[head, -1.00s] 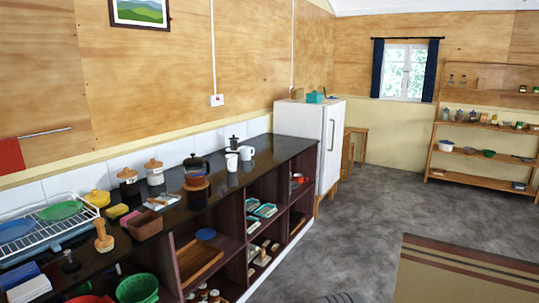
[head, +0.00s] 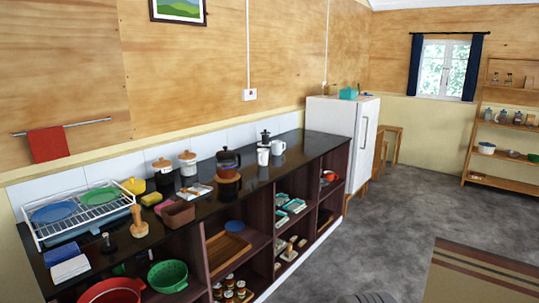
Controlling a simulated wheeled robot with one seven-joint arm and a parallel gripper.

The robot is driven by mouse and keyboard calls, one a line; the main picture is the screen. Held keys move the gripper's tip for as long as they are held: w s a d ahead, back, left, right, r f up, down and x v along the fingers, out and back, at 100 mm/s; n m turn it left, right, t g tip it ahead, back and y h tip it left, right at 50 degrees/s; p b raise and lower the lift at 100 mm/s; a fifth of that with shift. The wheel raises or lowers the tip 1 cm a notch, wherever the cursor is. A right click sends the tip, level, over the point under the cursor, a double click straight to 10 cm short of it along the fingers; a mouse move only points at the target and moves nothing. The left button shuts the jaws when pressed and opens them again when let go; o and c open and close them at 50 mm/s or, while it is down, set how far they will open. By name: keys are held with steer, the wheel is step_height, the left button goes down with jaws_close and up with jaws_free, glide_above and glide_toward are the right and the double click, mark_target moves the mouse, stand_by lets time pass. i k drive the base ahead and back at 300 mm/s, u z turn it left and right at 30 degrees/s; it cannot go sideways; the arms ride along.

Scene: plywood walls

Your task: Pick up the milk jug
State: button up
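A white vessel with a handle (head: 278,148), which may be the milk jug, stands upright on the dark counter (head: 300,148) towards its far end. A plain white cup (head: 263,157) stands just left of it and nearer. A dark moka pot (head: 265,138) stands behind them. The vessel is small in the picture, so I cannot tell if it has a spout.
A glass coffee pot (head: 228,162), lidded canisters (head: 187,163) and a dish rack (head: 85,214) crowd the near counter. A white fridge (head: 341,130) closes its far end. Grey floor (head: 390,235) lies open to the right, with a striped rug (head: 480,275).

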mark_target(276, 146)
steer(key=z, duration=0.25)
steer(key=k, duration=0.3)
steer(key=z, duration=1)
steer(key=i, duration=2.65)
steer(key=u, duration=0.35)
steer(key=i, duration=1.5)
steer(key=u, duration=1.3)
steer(key=i, duration=0.95)
steer(key=u, duration=1.65)
steer(key=i, duration=0.95)
steer(key=u, duration=0.2)
